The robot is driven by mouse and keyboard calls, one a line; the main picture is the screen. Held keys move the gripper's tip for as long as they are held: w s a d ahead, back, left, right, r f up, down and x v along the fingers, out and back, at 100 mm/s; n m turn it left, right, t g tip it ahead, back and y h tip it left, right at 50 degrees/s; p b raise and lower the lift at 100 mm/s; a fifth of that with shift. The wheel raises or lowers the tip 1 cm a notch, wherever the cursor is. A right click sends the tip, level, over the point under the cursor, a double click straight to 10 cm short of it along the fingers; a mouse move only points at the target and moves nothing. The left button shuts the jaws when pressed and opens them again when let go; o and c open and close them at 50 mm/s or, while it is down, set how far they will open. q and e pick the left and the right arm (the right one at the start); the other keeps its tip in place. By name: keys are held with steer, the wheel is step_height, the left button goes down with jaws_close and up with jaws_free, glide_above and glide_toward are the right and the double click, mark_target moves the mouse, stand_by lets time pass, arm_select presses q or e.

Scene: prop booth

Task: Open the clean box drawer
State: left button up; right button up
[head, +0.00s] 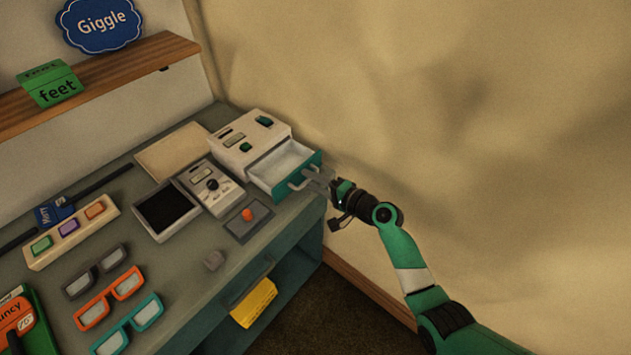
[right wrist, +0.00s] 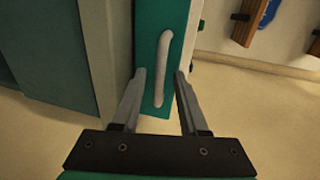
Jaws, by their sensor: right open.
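The clean box (head: 240,135) is a pale cabinet on the far right corner of the counter. Its teal-fronted drawer (head: 284,160) stands pulled out, and its white inside shows and looks empty. My right gripper (head: 312,182) is at the drawer's front, by the handle. In the right wrist view, the pale bar handle (right wrist: 160,65) runs along the teal drawer front (right wrist: 182,30). The open fingers (right wrist: 158,80) lie on either side of the handle's lower part, with gaps showing. My left gripper is not in view.
A control box with a knob (head: 212,184), a dark screen tray (head: 165,208) and a red-button panel (head: 250,222) stand near the drawer. Several glasses (head: 110,297) lie at the front left. A wall is close behind my right arm.

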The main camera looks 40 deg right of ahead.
steer(key=p+v, duration=0.3)
steer(key=v, duration=0.8)
steer(key=shift+s+p, duration=0.3)
steer(key=shift+p, duration=0.1)
